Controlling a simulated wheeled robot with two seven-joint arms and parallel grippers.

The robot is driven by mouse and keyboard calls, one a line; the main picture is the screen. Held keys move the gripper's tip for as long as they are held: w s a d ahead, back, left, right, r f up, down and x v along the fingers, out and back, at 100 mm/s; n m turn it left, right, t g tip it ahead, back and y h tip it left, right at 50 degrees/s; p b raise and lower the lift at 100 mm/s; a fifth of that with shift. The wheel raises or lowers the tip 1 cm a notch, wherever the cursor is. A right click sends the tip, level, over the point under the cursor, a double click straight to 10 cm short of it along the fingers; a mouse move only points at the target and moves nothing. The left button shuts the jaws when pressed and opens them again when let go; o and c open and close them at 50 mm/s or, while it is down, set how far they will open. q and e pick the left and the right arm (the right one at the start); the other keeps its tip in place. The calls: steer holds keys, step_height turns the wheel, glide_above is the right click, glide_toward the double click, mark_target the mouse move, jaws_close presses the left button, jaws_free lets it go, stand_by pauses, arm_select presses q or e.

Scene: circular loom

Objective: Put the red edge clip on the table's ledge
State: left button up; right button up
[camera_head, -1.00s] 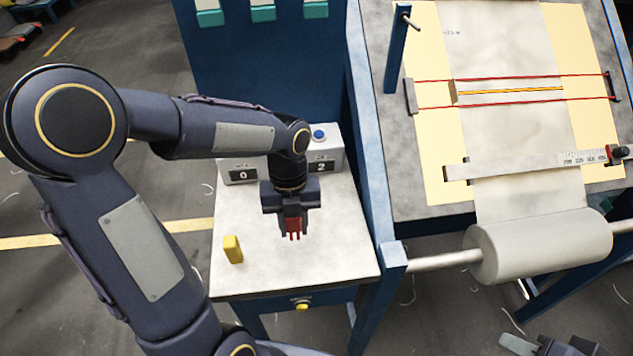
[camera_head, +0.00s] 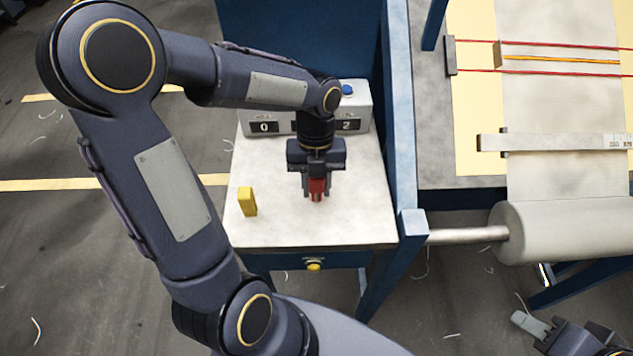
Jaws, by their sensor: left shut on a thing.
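The red edge clip (camera_head: 317,188) is in the jaws of my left gripper (camera_head: 317,183), over the middle of the small white-topped table (camera_head: 345,222). The jaws point down and partly cover the clip. I cannot tell whether the clip touches the tabletop. My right gripper (camera_head: 532,324) is at the bottom right, cut by the frame edge; its jaw opening is not clear.
A yellow block (camera_head: 247,201) stands on the tabletop, left of the clip. A grey counter box (camera_head: 357,108) with a blue button is at the back. The loom's blue post (camera_head: 400,130) borders the right side. The tabletop's front is clear.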

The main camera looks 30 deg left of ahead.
arm_select(q)
steer(key=shift+f+b, duration=0.4)
steer(key=shift+f, duration=0.15)
steer(key=o, duration=1.2)
steer(key=shift+c, duration=0.2)
steer(key=shift+r, duration=0.2)
steer(key=d+v, duration=0.1)
steer(key=v, duration=0.6)
steer(key=shift+a+r, duration=0.3)
steer(key=shift+a, duration=0.25)
